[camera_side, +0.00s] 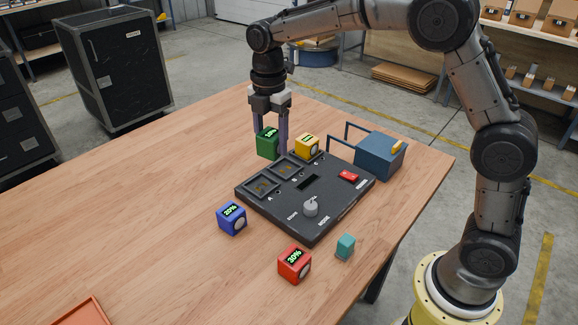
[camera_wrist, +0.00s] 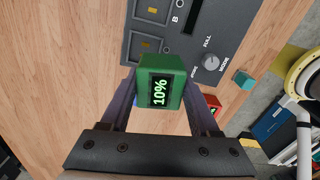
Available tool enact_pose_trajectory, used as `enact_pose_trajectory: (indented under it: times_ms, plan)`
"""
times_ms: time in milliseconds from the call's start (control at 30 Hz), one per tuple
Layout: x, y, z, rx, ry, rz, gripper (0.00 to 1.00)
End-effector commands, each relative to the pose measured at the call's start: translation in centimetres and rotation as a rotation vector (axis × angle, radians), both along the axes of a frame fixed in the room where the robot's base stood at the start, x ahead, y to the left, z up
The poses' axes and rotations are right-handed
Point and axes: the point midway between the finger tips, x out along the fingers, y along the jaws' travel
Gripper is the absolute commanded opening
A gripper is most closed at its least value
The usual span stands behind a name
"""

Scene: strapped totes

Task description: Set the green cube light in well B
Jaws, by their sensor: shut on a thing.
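My gripper (camera_side: 270,138) is shut on the green cube light (camera_side: 267,146), which shows 10% on its face. The cube also shows between my fingers in the wrist view (camera_wrist: 160,84). It is held upright, apparently above the far side of the dark panel (camera_side: 330,206); its exact height is hard to tell. Well B (camera_side: 285,168) is the middle square recess and looks empty. Well A (camera_side: 262,187), at the near left, also looks empty. In the wrist view, well A (camera_wrist: 150,44) lies just past the cube and well B (camera_wrist: 152,10) beyond it.
A yellow cube (camera_side: 306,146) sits at well C. The panel has a knob (camera_side: 310,208) and a red switch (camera_side: 349,175). A blue cube (camera_side: 231,218), red cube (camera_side: 294,264) and teal block (camera_side: 345,246) stand nearby. A blue box (camera_side: 378,157) stands behind.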

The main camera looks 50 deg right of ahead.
Motion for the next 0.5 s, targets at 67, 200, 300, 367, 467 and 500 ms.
enact_pose_trajectory:
  times_ms: [67, 200, 300, 367, 467, 500]
  plan:
    - [1.8, -2.5, -1.1, 0.000, 0.001, -0.047, 0.00]
    - [3.3, -5.7, -2.9, 0.000, 0.000, -0.115, 0.00]
    - [3.3, -7.1, -3.9, 0.000, -0.001, -0.144, 0.00]
    - [3.3, -7.6, -4.2, 0.000, -0.002, -0.154, 0.00]
    - [3.2, -8.0, -4.5, 0.000, -0.003, -0.163, 0.00]
    - [3.2, -8.0, -4.6, 0.000, -0.002, -0.164, 0.00]
